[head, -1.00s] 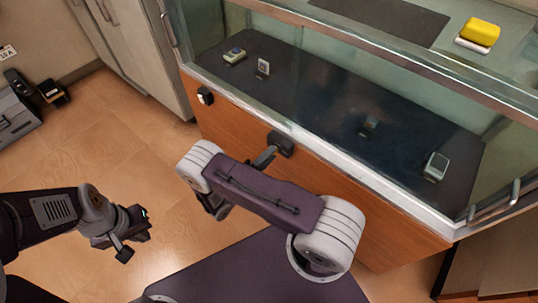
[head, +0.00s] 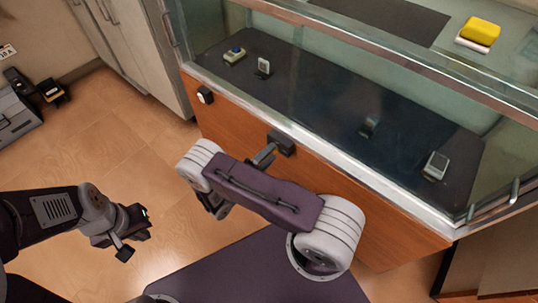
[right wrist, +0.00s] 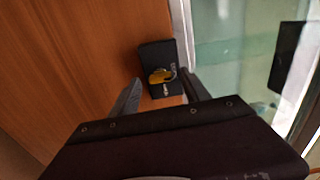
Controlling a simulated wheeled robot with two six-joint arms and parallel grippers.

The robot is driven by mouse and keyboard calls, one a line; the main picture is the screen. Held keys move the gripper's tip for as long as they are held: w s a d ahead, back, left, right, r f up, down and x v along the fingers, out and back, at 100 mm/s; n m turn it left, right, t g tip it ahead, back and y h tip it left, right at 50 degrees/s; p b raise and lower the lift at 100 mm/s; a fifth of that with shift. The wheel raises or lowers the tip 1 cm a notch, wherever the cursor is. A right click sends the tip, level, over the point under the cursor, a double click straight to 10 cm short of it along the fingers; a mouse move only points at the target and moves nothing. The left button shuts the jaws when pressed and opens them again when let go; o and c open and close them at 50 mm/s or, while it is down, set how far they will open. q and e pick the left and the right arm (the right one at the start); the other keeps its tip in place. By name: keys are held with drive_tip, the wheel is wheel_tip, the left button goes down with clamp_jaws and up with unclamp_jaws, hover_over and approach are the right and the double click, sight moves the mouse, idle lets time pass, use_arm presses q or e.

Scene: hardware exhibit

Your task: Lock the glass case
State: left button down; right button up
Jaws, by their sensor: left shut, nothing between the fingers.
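The glass case (head: 340,165) stands on a wooden front panel, with watches and small items on its dark floor. A black lock box (head: 282,143) is on the wooden panel just below the metal rim. In the right wrist view the lock box (right wrist: 150,56) has a yellow, key-like piece (right wrist: 161,76) on its face. My right gripper (head: 266,156) is at the lock box, its fingers apart on either side of the yellow piece; I cannot tell whether they touch it. My left gripper (head: 128,242) is shut and empty, low over the floor.
A small black-and-white fitting (head: 205,95) is on the panel to the left. Metal handles (head: 495,202) show at the case's right end. A yellow-and-white object (head: 479,34) lies on top. Grey cabinets (head: 130,50) stand at the left. The tiled floor between is clear.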

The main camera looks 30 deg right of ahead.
drive_tip(key=v, duration=0.9)
drive_tip(key=shift+p, duration=0.4)
